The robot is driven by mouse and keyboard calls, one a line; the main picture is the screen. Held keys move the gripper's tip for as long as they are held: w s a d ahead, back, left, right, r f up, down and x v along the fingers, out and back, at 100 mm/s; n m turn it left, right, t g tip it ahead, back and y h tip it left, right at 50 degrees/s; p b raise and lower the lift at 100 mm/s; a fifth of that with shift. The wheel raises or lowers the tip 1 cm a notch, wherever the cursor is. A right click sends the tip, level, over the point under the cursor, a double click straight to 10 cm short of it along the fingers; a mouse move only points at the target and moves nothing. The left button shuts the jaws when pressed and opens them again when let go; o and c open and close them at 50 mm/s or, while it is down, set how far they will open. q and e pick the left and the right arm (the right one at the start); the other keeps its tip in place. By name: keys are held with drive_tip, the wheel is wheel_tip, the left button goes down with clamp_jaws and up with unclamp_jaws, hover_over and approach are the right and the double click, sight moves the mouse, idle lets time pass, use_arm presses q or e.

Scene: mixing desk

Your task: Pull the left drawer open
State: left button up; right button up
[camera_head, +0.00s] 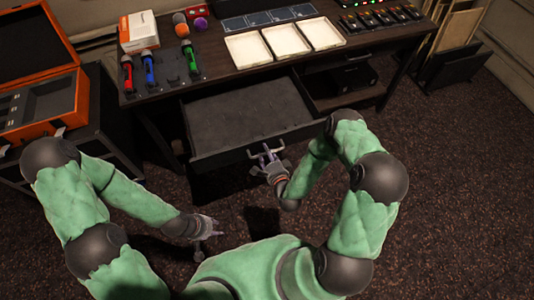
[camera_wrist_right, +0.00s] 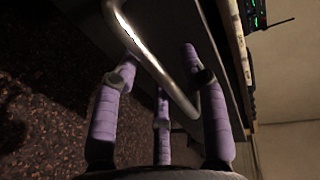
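The left drawer (camera_head: 245,110) under the desk is pulled well out, and its dark inside is empty. Its metal handle (camera_head: 252,151) is on the front panel. My right gripper (camera_head: 265,157) is at this handle. In the right wrist view the handle (camera_wrist_right: 150,52) runs between the purple fingers (camera_wrist_right: 160,75), which stand apart with gaps around the bar. Firm contact with it is not clear. My left gripper (camera_head: 213,238) is open and empty, low over the floor in front of the drawer.
On the desk (camera_head: 210,62) are white trays (camera_head: 283,41), coloured torches (camera_head: 150,65), a white-orange box (camera_head: 138,32) and a switch panel. A shelf with a black device (camera_head: 345,78) is right of the drawer. An open orange case (camera_head: 40,105) stands left.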

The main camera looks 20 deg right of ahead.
drive_tip(key=v, duration=1.2)
drive_tip(key=shift+f, duration=0.1)
idle(0.4)
drive_tip(key=a+f+n+g+y, duration=0.3)
drive_tip(key=a+f+n+g, duration=0.1)
drive_tip(key=f+n+g, duration=0.4)
drive_tip(key=s+a+n+g, duration=0.4)
drive_tip(key=s+n+g, duration=0.3)
drive_tip(key=s, duration=0.2)
drive_tip(key=shift+s+r, duration=0.25)
drive_tip(key=shift+c, duration=0.4)
drive_tip(key=shift+d, duration=0.15)
